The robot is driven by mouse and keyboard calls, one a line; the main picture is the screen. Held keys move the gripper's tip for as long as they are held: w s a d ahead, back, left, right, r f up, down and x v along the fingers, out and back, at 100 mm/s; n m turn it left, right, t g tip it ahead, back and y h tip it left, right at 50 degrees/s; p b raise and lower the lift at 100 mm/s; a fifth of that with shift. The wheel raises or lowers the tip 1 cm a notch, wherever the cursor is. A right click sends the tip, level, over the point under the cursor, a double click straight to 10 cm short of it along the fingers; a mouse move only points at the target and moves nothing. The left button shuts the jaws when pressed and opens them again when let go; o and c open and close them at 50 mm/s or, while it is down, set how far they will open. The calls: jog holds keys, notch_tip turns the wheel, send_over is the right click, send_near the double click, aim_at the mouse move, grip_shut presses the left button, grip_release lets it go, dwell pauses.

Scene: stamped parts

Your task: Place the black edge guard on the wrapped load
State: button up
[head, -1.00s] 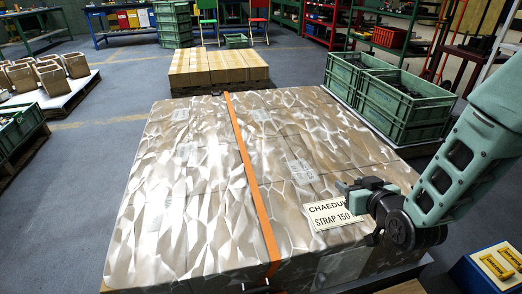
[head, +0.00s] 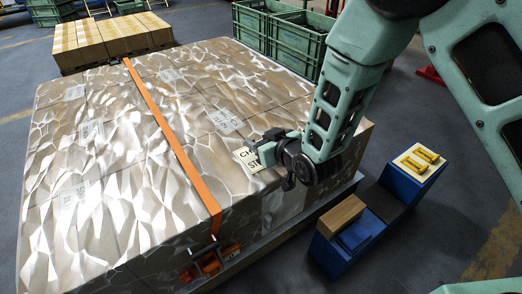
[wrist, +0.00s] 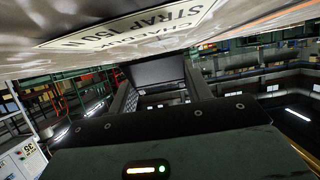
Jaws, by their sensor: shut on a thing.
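The wrapped load (head: 110,150) is a wide pallet of boxes under shiny clear film, with an orange strap (head: 170,135) across its top. My gripper (head: 266,150) is at the load's right top edge, in front of a printed label (head: 245,160). In the wrist view, my gripper (wrist: 160,88) is shut on the black edge guard (wrist: 158,70), a dark plate between the fingers. The load's film and label (wrist: 140,28) fill the top of that view. In the head view the guard is mostly hidden by the gripper; I cannot tell whether it touches the load.
An orange ratchet (head: 210,263) hangs on the load's near side. A blue stand (head: 345,250) with a wooden block (head: 341,215) and a pale tray of yellow pieces (head: 418,161) is at the right. Green crates (head: 285,35) stand behind the load. Floor is clear at lower right.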

jog(key=shift+f+b, duration=0.35)
jog(key=shift+f, duration=0.9)
jog(key=shift+f, duration=0.15)
jog(key=o, duration=1.1)
jog(key=shift+c, duration=0.2)
